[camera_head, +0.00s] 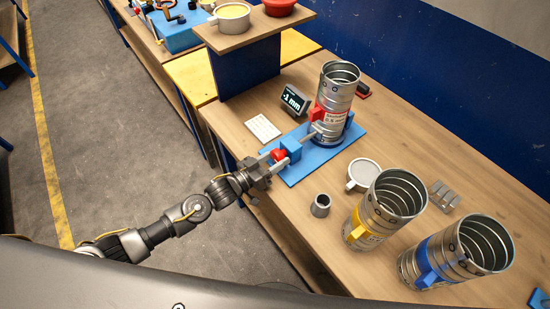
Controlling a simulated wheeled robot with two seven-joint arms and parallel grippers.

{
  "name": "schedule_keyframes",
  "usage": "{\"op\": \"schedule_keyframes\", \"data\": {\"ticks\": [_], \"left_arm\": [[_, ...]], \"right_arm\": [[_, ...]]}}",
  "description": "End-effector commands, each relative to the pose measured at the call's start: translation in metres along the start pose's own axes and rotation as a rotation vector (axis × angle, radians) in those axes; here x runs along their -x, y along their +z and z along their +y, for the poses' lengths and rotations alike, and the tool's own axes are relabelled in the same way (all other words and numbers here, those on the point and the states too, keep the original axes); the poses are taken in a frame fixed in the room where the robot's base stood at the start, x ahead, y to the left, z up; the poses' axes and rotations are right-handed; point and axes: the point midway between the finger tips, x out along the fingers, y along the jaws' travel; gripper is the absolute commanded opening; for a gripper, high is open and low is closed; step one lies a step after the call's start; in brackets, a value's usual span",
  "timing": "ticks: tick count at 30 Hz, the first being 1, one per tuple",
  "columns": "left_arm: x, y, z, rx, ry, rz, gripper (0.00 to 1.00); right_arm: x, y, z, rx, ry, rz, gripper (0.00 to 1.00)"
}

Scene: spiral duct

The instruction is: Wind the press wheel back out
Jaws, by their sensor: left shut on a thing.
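The press stands on a blue base plate (298,172) on the wooden bench. Its red wheel (278,155) sits at the left end of a blue block (292,146). A grey rod (309,135) runs from the block toward a spiral duct (335,98) standing upright on the plate, with a red label and red part on it. My left gripper (276,161) is shut on the red wheel, its fingers on either side of it. My right gripper is not in view.
A small display (294,100) reading "-1 mm" and a white card (263,128) lie beside the press. A raised shelf (245,72) is behind.

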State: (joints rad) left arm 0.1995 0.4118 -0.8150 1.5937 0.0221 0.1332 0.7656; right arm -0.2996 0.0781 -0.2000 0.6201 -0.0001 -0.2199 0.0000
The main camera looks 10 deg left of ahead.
Motion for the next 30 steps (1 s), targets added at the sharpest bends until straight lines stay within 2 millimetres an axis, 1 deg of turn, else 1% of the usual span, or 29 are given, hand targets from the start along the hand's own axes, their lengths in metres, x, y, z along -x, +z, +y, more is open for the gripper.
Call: {"op": "schedule_keyframes", "data": {"ticks": [1, 3, 6, 14, 15, 19, 20, 27, 30], "left_arm": [[0.0001, -0.0009, 0.0009, 0.062, -0.002, 0.001, 0.25], [0.0001, -0.0009, 0.0008, 0.129, -0.002, 0.000, 0.25], [0.0002, -0.0002, 0.0007, 0.180, -0.001, -0.001, 0.25], [0.0002, 0.0003, 0.0006, 0.185, 0.000, -0.001, 0.25], [0.0002, 0.0002, 0.0006, 0.185, 0.000, -0.001, 0.50], [0.0002, 0.0002, 0.0005, 0.184, 0.000, -0.001, 0.67], [0.0001, 0.0001, 0.0005, 0.183, 0.000, -0.001, 0.70], [0.0004, 0.0001, 0.0005, 0.183, 0.000, -0.001, 0.70], [0.0051, 0.0014, 0.0001, 0.183, -0.001, -0.002, 0.70]], "right_arm": [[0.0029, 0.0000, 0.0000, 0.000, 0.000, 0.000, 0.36], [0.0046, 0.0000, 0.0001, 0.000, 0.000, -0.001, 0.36], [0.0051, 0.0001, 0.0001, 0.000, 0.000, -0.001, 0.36], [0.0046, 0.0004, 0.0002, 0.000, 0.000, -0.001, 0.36], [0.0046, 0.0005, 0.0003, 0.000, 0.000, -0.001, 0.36], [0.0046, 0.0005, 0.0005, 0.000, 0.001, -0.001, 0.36], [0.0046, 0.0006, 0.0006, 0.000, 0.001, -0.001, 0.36], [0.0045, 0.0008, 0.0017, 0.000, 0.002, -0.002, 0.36], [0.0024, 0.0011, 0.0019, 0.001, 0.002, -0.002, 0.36]]}}
